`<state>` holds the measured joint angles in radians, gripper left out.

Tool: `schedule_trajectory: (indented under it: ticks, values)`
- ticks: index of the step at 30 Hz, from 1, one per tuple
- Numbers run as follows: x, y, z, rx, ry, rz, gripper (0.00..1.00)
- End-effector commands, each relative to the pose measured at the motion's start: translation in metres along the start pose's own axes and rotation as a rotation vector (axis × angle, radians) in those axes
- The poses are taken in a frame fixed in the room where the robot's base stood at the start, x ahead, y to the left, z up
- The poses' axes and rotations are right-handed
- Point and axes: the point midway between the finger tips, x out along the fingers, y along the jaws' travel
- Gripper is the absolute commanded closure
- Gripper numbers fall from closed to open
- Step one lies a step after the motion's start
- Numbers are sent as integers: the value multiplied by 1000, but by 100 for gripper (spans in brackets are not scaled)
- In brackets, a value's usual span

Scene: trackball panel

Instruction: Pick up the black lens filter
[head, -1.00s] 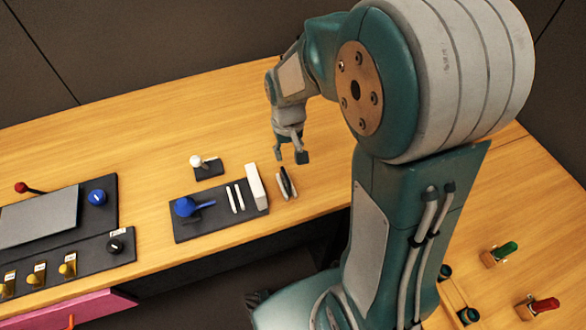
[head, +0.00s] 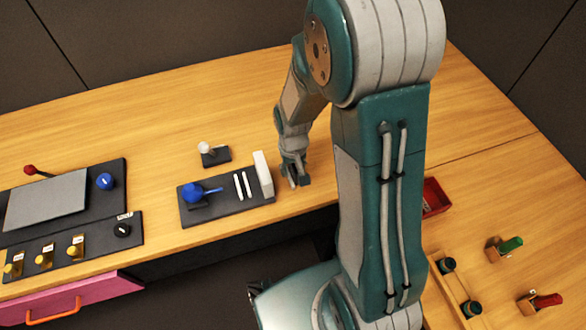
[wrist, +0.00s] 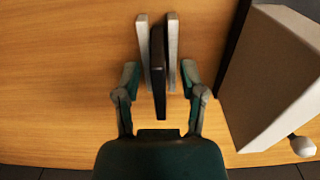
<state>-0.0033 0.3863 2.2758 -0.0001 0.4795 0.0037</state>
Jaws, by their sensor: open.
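The black lens filter (wrist: 157,72) shows in the wrist view as a thin dark upright piece between two pale grey plates (wrist: 173,50). My gripper (wrist: 161,78) is open, with one finger on each side of the filter and the plates. The near end of the filter reaches between the fingertips; I cannot tell whether they touch anything. In the head view my gripper (head: 297,180) is low over the table, just right of the white block, and it mostly hides the filter and its holder.
A red tray (head: 435,197) is at right. The wooden table behind is clear.

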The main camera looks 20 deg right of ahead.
Motion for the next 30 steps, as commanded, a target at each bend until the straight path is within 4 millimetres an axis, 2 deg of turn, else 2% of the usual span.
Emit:
schedule_trajectory:
  ticks: [1,4,5,20,23,27,30]
  values:
    - [0,0,0,0,0,0,47]
    - [0,0,0,0,0,0,92]
    - [0,0,0,0,0,0,100]
    - [-4,0,-1,0,2,0,100]
    - [-13,0,-1,0,4,0,100]
    - [-34,0,-1,0,7,0,100]
    - [-48,-6,11,-3,5,0,100]
